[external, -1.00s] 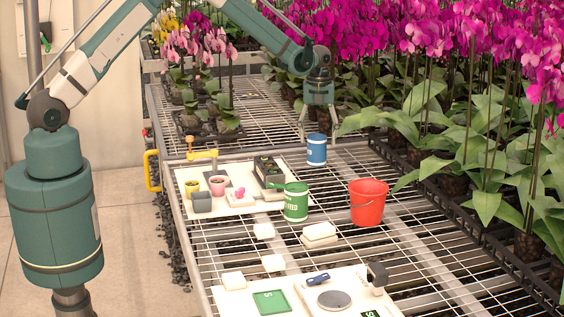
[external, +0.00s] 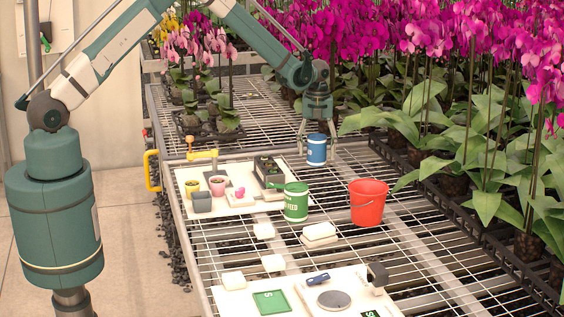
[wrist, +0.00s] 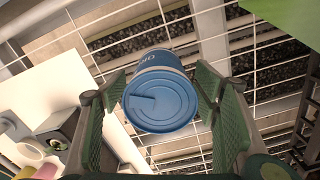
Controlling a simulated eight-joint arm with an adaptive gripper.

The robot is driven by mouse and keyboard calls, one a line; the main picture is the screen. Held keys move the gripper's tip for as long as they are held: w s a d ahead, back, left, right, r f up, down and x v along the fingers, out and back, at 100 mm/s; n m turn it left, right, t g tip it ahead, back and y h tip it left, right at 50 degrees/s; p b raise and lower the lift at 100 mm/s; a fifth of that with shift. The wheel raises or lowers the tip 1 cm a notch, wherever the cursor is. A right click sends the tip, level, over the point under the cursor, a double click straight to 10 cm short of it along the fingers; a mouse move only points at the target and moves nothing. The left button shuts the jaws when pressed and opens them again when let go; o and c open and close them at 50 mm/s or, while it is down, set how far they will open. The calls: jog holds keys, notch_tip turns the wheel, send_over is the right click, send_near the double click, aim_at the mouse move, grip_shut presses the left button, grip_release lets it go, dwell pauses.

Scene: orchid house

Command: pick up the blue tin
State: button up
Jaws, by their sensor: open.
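The blue tin (external: 316,150) stands upright on the wire bench, with a white band low on its side. My gripper (external: 318,146) has come down over it, with a finger on either side. In the wrist view the tin's blue lid (wrist: 160,103) lies between the open fingers of my gripper (wrist: 160,110). A gap shows at the left finger; the right finger is close to the tin, and I cannot tell if it touches.
A green feed tin (external: 296,203) stands nearer the camera, and a red bucket (external: 368,204) to its right. A white board (external: 225,207) with small pots is at left. Orchids with broad leaves (external: 362,122) crowd the right side. Bare wire mesh lies around the blue tin.

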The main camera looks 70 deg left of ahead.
jog(key=shift+f, duration=1)
jog(key=c, duration=1.1)
